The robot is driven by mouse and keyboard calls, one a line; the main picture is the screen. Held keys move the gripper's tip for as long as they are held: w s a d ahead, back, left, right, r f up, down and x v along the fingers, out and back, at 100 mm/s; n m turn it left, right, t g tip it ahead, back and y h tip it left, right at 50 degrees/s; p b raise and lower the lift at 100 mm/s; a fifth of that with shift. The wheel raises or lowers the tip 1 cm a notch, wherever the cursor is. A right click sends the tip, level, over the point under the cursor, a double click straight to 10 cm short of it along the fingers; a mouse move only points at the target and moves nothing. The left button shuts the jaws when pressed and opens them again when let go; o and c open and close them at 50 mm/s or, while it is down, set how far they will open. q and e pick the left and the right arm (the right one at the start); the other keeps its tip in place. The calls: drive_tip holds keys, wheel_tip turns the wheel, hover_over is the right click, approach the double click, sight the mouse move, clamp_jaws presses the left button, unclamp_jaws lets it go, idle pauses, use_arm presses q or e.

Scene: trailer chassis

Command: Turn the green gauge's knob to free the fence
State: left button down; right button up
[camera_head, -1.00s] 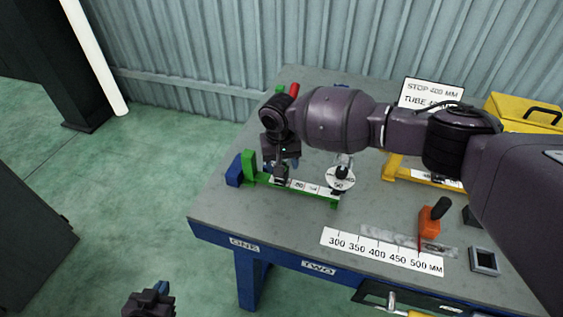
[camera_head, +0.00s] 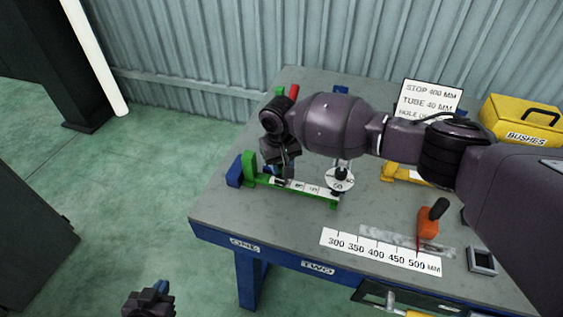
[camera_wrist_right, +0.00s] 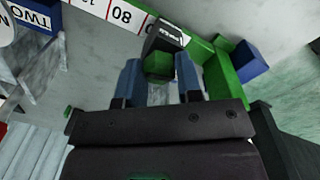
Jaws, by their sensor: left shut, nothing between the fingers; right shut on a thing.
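The green gauge (camera_head: 318,197) lies along the near left part of the table, with a white numbered scale (camera_head: 300,187) on it. A green upright block (camera_head: 249,164) stands at its left end, beside a blue block (camera_head: 234,172). In the right wrist view, the blue fingers of my right gripper (camera_wrist_right: 158,66) are shut on a small green knob (camera_wrist_right: 157,64). In the head view my right gripper (camera_head: 280,171) hides the knob. My left gripper (camera_head: 149,302) is shut and empty, low over the floor.
A round white dial (camera_head: 339,181) stands at the gauge's right end. A long white ruler (camera_head: 380,252), an orange block with a black handle (camera_head: 429,222) and a grey square frame (camera_head: 482,260) lie to the right. A yellow gauge (camera_head: 389,172) and a yellow box (camera_head: 522,118) are behind.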

drive_tip(key=n+p, duration=0.1)
drive_tip(key=n, duration=0.2)
drive_tip(key=shift+n, duration=0.4)
drive_tip(key=n, duration=0.3)
drive_tip(key=shift+n+p, duration=0.3)
drive_tip(key=shift+p, duration=0.05)
drive_tip(key=n, duration=0.2)
drive_tip(key=shift+n, duration=0.3)
drive_tip(key=n, duration=0.2)
drive_tip(key=shift+n, duration=1.9)
